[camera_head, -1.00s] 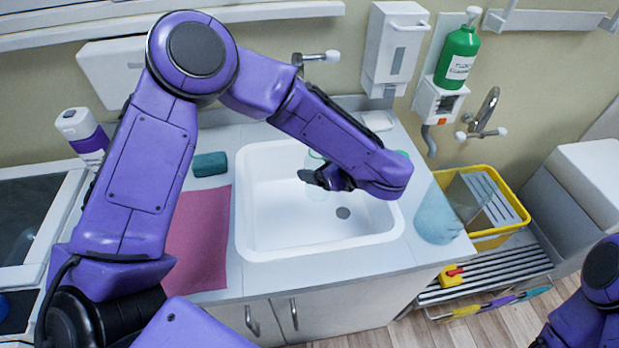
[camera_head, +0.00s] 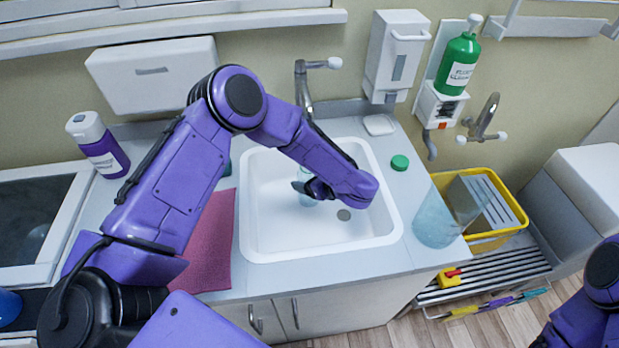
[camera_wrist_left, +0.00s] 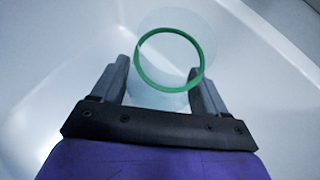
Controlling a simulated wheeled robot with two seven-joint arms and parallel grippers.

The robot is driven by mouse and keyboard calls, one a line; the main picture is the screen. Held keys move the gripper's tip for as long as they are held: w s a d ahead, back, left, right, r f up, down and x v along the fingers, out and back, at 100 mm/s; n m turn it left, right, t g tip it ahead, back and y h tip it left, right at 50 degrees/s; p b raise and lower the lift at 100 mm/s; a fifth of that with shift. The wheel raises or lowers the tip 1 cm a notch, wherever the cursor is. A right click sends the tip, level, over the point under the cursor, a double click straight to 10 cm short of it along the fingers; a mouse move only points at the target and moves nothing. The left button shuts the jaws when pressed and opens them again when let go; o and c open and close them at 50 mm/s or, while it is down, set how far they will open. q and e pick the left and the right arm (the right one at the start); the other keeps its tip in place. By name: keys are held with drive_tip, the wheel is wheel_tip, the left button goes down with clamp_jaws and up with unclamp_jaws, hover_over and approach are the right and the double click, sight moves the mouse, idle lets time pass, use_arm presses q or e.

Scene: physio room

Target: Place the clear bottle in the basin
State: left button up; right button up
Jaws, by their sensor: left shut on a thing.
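The clear bottle (camera_head: 307,199) is inside the white basin (camera_head: 262,240), mostly hidden behind my left gripper (camera_head: 310,188). In the left wrist view the clear bottle (camera_wrist_left: 172,100) shows from above, with a green ring round its mouth, between the two fingers of the left gripper (camera_wrist_left: 158,88). The left gripper is shut on it. The basin's white wall (camera_wrist_left: 60,60) surrounds it there; I cannot tell whether the bottle touches the basin floor. My right gripper is out of view; only part of the right arm shows at the lower right.
A green cap (camera_head: 399,162) and a clear bluish container (camera_head: 434,222) stand on the counter right of the basin. A tap (camera_head: 303,85) rises behind it. A pink cloth (camera_head: 212,250) lies to its left. A yellow crate (camera_head: 490,240) stands at the right.

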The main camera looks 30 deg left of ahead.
use_arm(q)
drive_tip(key=o, duration=1.2)
drive_tip(key=shift+c, duration=0.2)
drive_tip(key=b+v, duration=0.3)
drive_tip(key=v, duration=0.9)
drive_tip(key=shift+r, duration=0.2)
